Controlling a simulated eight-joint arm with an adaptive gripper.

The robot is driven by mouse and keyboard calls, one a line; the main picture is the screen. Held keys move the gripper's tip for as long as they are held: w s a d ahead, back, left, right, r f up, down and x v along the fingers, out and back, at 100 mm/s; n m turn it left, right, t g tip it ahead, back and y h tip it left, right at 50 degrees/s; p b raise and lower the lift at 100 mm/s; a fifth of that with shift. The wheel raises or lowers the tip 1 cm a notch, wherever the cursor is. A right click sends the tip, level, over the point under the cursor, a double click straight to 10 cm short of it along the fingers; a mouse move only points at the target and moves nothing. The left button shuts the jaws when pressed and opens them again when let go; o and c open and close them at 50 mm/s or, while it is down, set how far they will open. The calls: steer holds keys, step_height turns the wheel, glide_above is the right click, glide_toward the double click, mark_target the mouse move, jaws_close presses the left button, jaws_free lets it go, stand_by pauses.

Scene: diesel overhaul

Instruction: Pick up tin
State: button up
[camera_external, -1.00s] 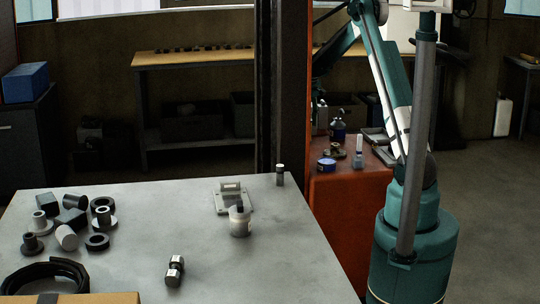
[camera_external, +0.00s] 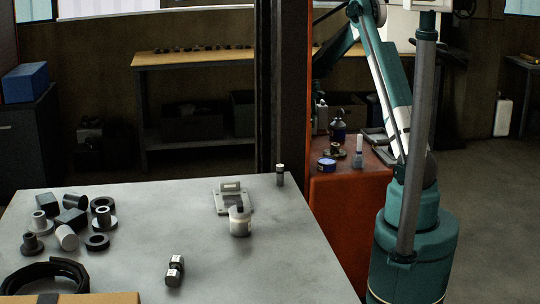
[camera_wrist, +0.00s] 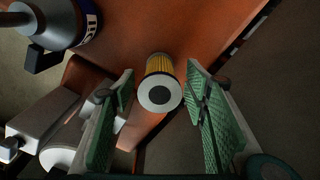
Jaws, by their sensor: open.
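A low, round blue tin (camera_external: 327,165) with a pale band sits near the left edge of the orange-red cabinet top in the external view. I cannot make it out for certain in the wrist view. There, my gripper (camera_wrist: 160,76) is open, with two green ribbed pads well apart. A yellow ribbed cylinder (camera_wrist: 160,65) with a pale, dark-centred end shows between the pads, with clear gaps on both sides. Whether it lies at fingertip depth is unclear. In the external view my gripper is not clearly visible.
A dark bottle (camera_external: 338,131), a white-capped bottle (camera_external: 358,152) and small metal parts share the cabinet top (camera_external: 345,188). A dark container with a handle (camera_wrist: 62,22) fills the wrist view's upper left. A dark post (camera_external: 285,90) stands left of the cabinet. The grey table (camera_external: 265,240) holds several parts.

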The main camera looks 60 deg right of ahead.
mark_target(327, 161)
steer(key=o, duration=0.7)
steer(key=shift+c, duration=0.2)
steer(key=shift+s, duration=0.1)
steer(key=s+a+m+p, duration=0.1)
steer(key=s+a+m, duration=0.2)
steer(key=s+a, duration=0.5)
steer(key=s+a+r+m+p, duration=0.1)
steer(key=s+a+m+p, duration=0.1)
steer(key=s+a, duration=0.6)
steer(key=s+a+r+m+p, duration=0.1)
steer(key=s+a+m+p, duration=0.1)
steer(key=s+a, duration=0.6)
steer(key=shift+r+m, duration=0.2)
steer(key=shift+m, duration=0.6)
steer(key=shift+f+b, duration=0.3)
steer(key=shift+f, duration=1.05)
steer(key=shift+f+b, duration=0.65)
steer(key=shift+f, duration=1.95)
